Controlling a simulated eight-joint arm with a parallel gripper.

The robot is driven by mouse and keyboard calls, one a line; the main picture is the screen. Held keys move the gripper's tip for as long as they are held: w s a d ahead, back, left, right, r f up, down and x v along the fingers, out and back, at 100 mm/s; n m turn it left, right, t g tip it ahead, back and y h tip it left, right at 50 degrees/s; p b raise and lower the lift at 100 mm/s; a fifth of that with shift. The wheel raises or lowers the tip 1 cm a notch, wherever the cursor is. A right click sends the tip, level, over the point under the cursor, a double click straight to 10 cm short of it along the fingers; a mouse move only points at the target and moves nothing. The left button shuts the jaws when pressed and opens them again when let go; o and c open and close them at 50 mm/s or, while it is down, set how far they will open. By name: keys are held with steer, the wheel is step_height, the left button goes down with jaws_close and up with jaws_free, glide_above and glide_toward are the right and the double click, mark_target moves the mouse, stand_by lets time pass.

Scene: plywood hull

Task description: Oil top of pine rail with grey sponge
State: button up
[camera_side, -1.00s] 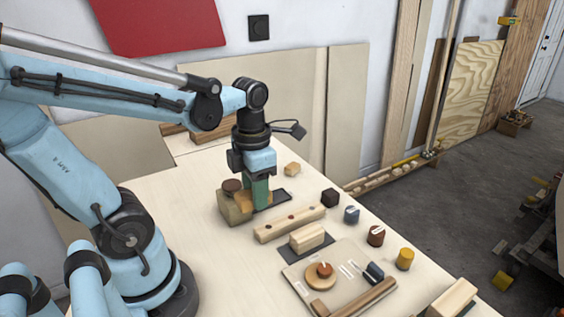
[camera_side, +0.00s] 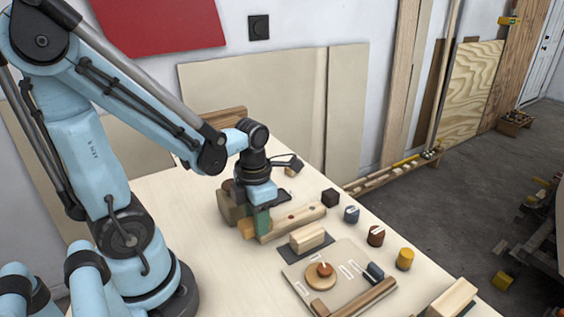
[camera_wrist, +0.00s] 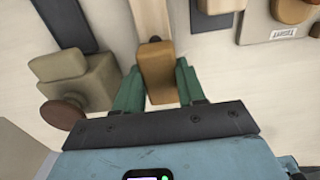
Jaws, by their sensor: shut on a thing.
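My gripper (camera_wrist: 158,86) is shut on an ochre-brown block (camera_wrist: 156,65), which also shows in the side view (camera_side: 246,228). The green fingers stand on either side of it. The pine rail (camera_side: 292,220), a long pale bar with dark holes along its top, lies on the bench. Its near end (camera_wrist: 150,15) runs up to the held block in the wrist view. The block is at the rail's left end in the side view; I cannot tell whether they touch. The held block looks brown, and I see no clearly grey sponge.
A khaki block with a brown round knob (camera_wrist: 75,80) stands close to the left of my gripper. A pale wooden block (camera_side: 307,236) lies on a dark mat beyond the rail. A board (camera_side: 350,262) with fittings and several small coloured pieces stand to the right.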

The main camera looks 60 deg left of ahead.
mark_target(318, 206)
steer(key=shift+w+f, duration=0.15)
steer(key=shift+w, duration=0.15)
steer(key=shift+c, duration=0.4)
steer(key=shift+w+f, duration=0.15)
steer(key=shift+w, duration=0.6)
steer(key=shift+w+f, duration=0.1)
steer(key=shift+w, duration=7.1)
steer(key=shift+s, duration=8.35)
steer(key=shift+r, duration=4.05)
steer(key=shift+w, duration=0.15)
